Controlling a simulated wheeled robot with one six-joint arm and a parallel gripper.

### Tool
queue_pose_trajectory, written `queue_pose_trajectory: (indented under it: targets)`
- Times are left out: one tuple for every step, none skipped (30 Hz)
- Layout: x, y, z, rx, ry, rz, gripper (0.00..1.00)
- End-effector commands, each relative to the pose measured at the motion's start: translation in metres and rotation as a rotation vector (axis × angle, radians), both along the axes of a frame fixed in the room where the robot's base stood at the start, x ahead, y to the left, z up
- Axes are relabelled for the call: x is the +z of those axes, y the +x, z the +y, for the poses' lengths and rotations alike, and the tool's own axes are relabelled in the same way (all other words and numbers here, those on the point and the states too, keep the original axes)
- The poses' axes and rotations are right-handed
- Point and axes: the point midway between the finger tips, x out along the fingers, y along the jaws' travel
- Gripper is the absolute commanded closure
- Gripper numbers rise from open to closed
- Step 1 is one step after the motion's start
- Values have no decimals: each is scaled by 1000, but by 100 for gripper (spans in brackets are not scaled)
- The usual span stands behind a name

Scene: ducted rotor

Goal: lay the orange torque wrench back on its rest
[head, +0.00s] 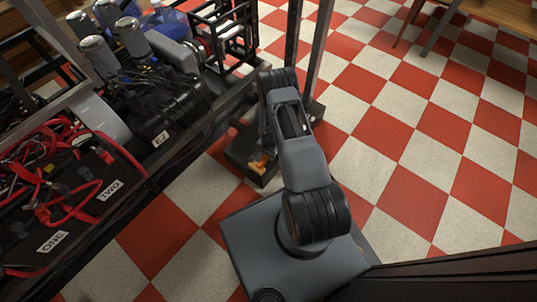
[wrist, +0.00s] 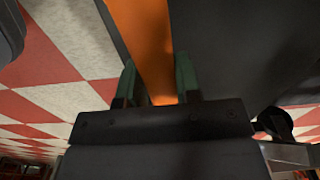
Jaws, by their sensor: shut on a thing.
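The orange torque wrench (wrist: 145,35) runs from the top edge of the wrist view down between the two greenish fingers of my gripper (wrist: 157,82). My gripper is shut on it. In the head view a small orange part (head: 262,161) shows beside my arm, over a low dark box (head: 240,152); it looks like the same wrench. The fingers are hidden behind my arm in the head view. I cannot tell whether the wrench touches the box, or which surface is its rest.
A dark bench at left holds red cables (head: 65,175), plates marked ONE (head: 53,241) and TWO (head: 110,189), and an engine-like unit (head: 165,105) with grey cylinders. An upright metal post (head: 307,55) stands behind my arm.

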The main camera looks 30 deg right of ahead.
Motion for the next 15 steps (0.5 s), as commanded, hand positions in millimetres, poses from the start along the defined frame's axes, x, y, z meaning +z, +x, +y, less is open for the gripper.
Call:
queue_pose_trajectory:
  targets:
    - [1,1,0,0,0,-1,97]
    - [1,1,0,0,0,-1,97]
    - [1,1,0,0,0,-1,97]
    - [1,1,0,0,0,-1,97]
    - [1,1,0,0,0,-1,68]
    - [1,1,0,0,0,-1,64]
    - [1,1,0,0,0,-1,61]
    - [1,0,0,0,0,-1,58]
    - [1,0,0,0,0,-1,55]
    - [1,0,0,0,0,-1,52]
    - [1,0,0,0,0,-1,49]
    - [1,0,0,0,0,-1,45]
    - [1,0,0,0,0,-1,42]
    - [1,0,0,0,0,0,39]
    - [1,0,0,0,0,0,39]
